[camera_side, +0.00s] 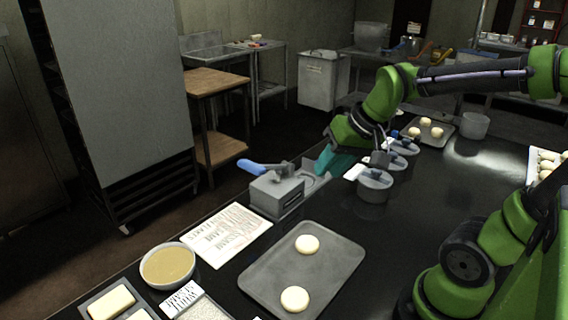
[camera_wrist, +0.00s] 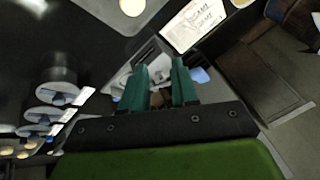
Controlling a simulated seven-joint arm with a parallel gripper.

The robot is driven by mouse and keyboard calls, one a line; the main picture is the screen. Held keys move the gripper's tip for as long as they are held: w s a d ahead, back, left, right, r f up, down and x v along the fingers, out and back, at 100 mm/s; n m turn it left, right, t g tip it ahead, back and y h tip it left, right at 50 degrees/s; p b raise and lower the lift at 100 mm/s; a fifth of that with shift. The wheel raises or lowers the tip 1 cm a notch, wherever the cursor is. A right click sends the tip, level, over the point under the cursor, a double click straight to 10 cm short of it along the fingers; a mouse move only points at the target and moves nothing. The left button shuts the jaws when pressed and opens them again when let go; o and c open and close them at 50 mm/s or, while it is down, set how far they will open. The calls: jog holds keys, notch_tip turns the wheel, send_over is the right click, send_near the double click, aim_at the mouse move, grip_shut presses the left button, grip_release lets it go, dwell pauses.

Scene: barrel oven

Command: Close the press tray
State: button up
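The press (camera_side: 277,193) is a grey metal box with a blue-handled lever (camera_side: 262,166) at the left edge of the black counter. A flat grey part, apparently its tray (camera_side: 316,184), extends from its right rear side. My gripper (camera_side: 328,163) has teal fingers and is beside this part, just right of the press. In the wrist view, the two fingers (camera_wrist: 160,75) are apart with nothing visible between them. The grey press (camera_wrist: 150,55) lies beyond them and the blue handle (camera_wrist: 199,75) shows right of the fingers. The fingers partly hide the press; contact cannot be told.
Several grey canisters (camera_side: 375,188) stand right of the press. A baking tray (camera_side: 262,272) with two dough balls lies in front, beside a printed sheet (camera_side: 229,233) and a bowl (camera_side: 168,266). Another dough tray (camera_side: 446,121) is at the back. Bare counter lies to the right.

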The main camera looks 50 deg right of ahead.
jog(key=shift+m+g, duration=0.5)
jog(key=shift+g, duration=0.4)
jog(key=w+d, duration=0.9)
jog(key=shift+f, duration=0.3)
grip_shut()
jog(key=w+d+f+n+y, duration=0.2)
jog(key=d+f+n, duration=0.1)
jog(key=d, duration=0.6)
jog(key=w+d+f+n+y, duration=0.1)
jog(key=w+d+f+n, duration=0.2)
jog(key=d, duration=0.7)
jog(key=w+d+f+n+y, duration=0.2)
jog(key=d+f, duration=0.1)
jog(key=d, duration=0.6)
send_near(312, 165)
jog(key=shift+t, duration=0.4)
jog(key=f, duration=0.1)
jog(key=w+f, duration=0.1)
jog(key=d+f, duration=0.1)
jog(key=f, duration=0.1)
jog(key=shift+w, duration=0.2)
jog(key=shift+a+f, duration=0.1)
jog(key=shift+a, duration=1.35)
